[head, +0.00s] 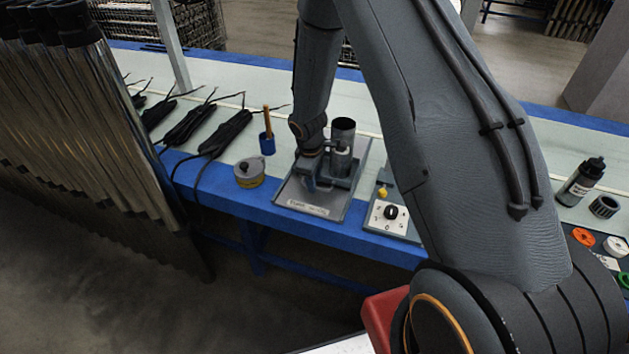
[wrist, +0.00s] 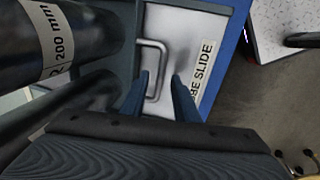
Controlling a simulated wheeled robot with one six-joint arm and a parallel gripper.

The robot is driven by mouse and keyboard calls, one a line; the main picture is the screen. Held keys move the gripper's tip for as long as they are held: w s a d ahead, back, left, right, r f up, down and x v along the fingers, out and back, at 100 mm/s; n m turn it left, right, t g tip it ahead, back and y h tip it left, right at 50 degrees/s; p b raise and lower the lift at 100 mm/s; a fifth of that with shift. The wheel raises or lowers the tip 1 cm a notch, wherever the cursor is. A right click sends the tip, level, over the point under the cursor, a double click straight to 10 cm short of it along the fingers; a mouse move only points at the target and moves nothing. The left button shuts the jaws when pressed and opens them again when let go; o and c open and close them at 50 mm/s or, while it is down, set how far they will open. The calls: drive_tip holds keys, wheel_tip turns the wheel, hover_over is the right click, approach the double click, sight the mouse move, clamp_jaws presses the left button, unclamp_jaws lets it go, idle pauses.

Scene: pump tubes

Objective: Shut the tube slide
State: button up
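The tube slide (head: 318,208) is a grey metal plate with a white label at its front edge, on the blue-edged bench. In the wrist view the slide's plate (wrist: 190,40) bears a U-shaped metal handle (wrist: 163,60) and a label ending in "BE SLIDE". My gripper (wrist: 160,86) is over the plate with its two blue fingers apart, and the handle's bar shows between them. Whether they touch it I cannot tell. A metal tube (head: 342,150) stands behind my gripper; a dark tube marked "200 mm" (wrist: 60,45) is at the wrist view's upper left.
A switch box (head: 388,217) with a black knob is right of the slide. A grey-and-yellow round tin (head: 249,172) and a blue cup (head: 267,143) are to the left. Black cable bundles (head: 190,125) lie farther left. A bottle (head: 581,180) stands at the right.

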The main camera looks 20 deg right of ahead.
drive_tip(key=shift+f, duration=0.25)
clamp_jaws()
drive_tip(key=shift+w, duration=0.15)
